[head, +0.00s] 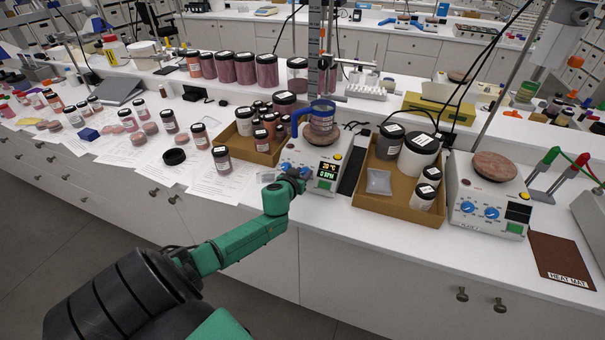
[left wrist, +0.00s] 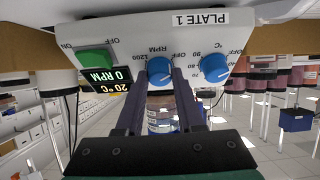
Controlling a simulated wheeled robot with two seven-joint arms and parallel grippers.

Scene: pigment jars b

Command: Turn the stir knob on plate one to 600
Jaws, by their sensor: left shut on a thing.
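Plate one (head: 300,150) is a white hot plate at the middle of the bench. Its front panel, labelled PLATE 1 (left wrist: 199,18), shows in the left wrist view. The blue RPM stir knob (left wrist: 160,70) sits between the fingers of my left gripper (left wrist: 160,88), which is shut on it. The left gripper (head: 300,180) also shows at the plate's front in the head view. The display (left wrist: 107,79) reads 20 °C and 0 RPM. A second blue knob (left wrist: 214,68), marked °C, and a green switch (left wrist: 97,61) flank the RPM knob. My right gripper is not in view.
A glass vessel (head: 321,122) with a blue band stands on plate one. A cardboard tray of jars (head: 380,203) is close on its right, another tray (head: 241,150) on its left. A second hot plate (head: 489,190) stands further right. Papers (head: 222,187) lie at left.

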